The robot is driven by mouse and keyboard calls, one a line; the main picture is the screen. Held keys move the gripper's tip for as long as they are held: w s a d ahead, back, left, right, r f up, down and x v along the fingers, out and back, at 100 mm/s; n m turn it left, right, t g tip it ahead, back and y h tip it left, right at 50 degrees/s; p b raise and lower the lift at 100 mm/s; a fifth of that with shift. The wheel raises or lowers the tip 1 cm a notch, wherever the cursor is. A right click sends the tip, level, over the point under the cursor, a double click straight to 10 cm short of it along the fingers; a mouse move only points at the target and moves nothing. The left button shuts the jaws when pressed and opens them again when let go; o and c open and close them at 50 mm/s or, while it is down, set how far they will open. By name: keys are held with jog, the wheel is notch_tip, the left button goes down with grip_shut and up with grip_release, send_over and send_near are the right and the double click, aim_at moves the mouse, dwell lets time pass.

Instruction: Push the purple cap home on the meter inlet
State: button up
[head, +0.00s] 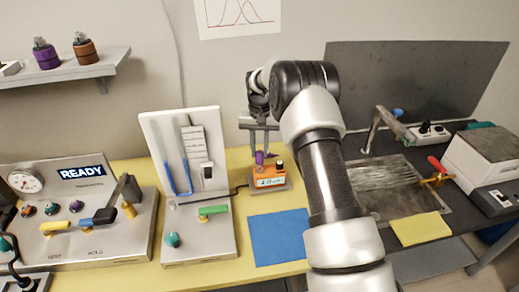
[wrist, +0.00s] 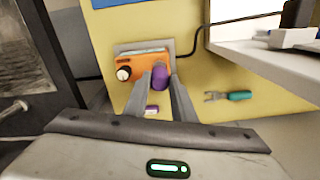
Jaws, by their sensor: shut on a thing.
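The meter (head: 268,178) is a small orange box with a lit front display, standing on the yellow bench. It also shows in the wrist view (wrist: 139,64), with a dark knob with a pale top at one corner. The purple cap (head: 259,157) is at the meter's top left in the head view. In the wrist view the cap (wrist: 161,75) sits between my fingertips. My gripper (wrist: 160,82) is shut on it, fingers pointing down to the meter. The inlet is hidden under the cap, and I cannot tell whether a gap is left there.
A blue mat (head: 279,237) lies in front of the meter. An upright white panel (head: 188,150) with a blue tube stands left of it. A shelf (head: 62,73) holds purple and brown knobbed parts. A teal-handled tool (wrist: 238,96) lies on the yellow bench in the wrist view.

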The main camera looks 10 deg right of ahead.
aim_at(259, 152)
jog(key=shift+f+b, duration=0.65)
jog(key=shift+f, duration=0.6)
jog(key=shift+f, duration=0.35)
jog(key=o, duration=1.1)
notch_tip(259, 152, up, 17)
jog(key=shift+r, duration=0.2)
